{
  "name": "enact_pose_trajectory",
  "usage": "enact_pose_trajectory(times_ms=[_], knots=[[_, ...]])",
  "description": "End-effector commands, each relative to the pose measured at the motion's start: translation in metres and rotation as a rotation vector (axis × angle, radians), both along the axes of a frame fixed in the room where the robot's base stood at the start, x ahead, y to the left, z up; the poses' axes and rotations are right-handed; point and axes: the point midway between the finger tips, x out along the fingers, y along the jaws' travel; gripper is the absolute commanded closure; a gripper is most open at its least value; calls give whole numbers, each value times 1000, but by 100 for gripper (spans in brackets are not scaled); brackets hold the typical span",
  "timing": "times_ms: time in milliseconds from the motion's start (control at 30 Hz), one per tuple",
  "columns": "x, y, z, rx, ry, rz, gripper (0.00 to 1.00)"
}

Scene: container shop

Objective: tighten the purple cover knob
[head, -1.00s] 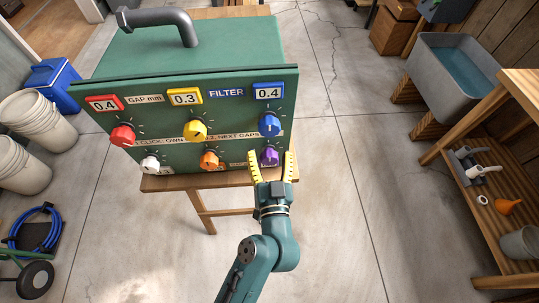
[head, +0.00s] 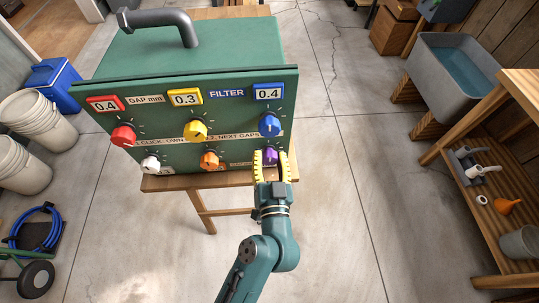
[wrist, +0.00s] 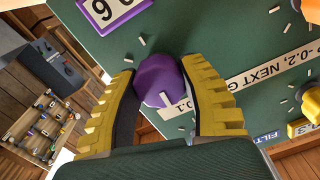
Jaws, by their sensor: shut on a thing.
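The purple cover knob (head: 270,156) is at the lower right of the green filter box's front panel (head: 225,158). In the wrist view the purple knob (wrist: 160,82) sits between the two yellow ribbed fingers, with a white pointer line on its face. My gripper (head: 271,158) is shut on the knob, one finger on each side. The fingers partly cover the knob in the head view. A purple-framed plate (wrist: 112,10) with dark digits is next to the knob in the wrist view.
A red knob (head: 123,136), yellow knob (head: 195,130), blue knob (head: 269,124), white knob (head: 150,163) and orange knob (head: 210,159) are on the same panel. The box stands on a wooden table (head: 204,181).

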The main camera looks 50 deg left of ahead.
Motion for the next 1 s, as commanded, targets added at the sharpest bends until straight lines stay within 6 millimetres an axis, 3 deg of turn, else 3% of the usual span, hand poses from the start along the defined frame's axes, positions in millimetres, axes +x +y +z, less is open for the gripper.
enact_pose_trajectory(times_ms=[700,1000], knots=[[1,-1,4,324,437,-1,94],[2,-1,2,404,548,-2,94]])
